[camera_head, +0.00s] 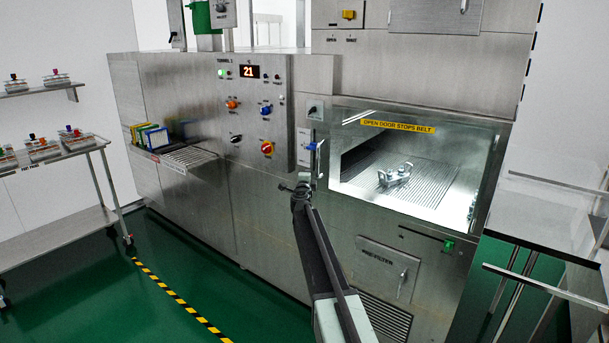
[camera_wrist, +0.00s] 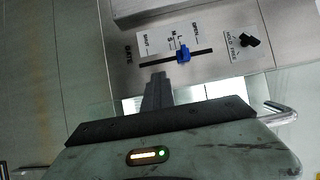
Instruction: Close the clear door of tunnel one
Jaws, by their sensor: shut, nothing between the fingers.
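I cannot tell if the pane is fully shut. A ribbed belt (camera_head: 440,178) with a small metal item (camera_head: 396,174) shows inside. My gripper (camera_head: 302,188) is left of the window's lower left corner, in front of the steel front. Its narrow grey fingers in the wrist view (camera_wrist: 158,88) are together and empty, below a blue slider (camera_wrist: 183,53). Contact with the front cannot be told.
The blue slider also shows left of the window (camera_head: 311,146). A control panel (camera_head: 250,110) with a "21" display is further left. A trolley (camera_head: 60,160) stands far left, a clear-topped surface (camera_head: 550,215) at the right.

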